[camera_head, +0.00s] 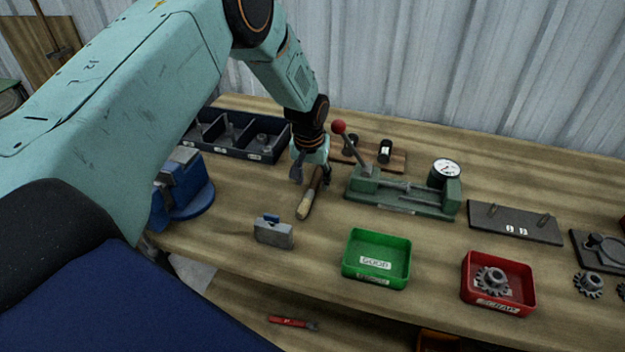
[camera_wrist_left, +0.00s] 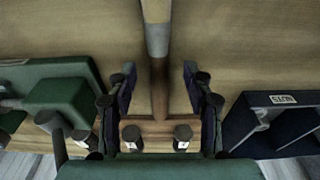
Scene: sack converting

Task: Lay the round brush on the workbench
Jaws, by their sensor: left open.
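The round brush (camera_head: 306,203) has a brown shaft and a pale, thicker end, and appears to lie on the workbench (camera_head: 225,235), pale end toward the front edge. In the left wrist view the brush (camera_wrist_left: 158,45) runs down the middle, with a grey band along it. My left gripper (camera_head: 312,177) is open above the brush's far part; its fingers stand on either side of the shaft. In the left wrist view the fingertips (camera_wrist_left: 158,75) are apart, with a gap on both sides of the brush. My right gripper is not in view.
A green fixture with a dial gauge (camera_head: 447,170) and red-knobbed lever stands right of the gripper. A wooden rack (camera_head: 398,161) is behind, a dark divided bin (camera_head: 237,152) left. Green tray (camera_head: 376,259), red tray (camera_head: 498,284) and grey block (camera_head: 273,233) stand nearer the front.

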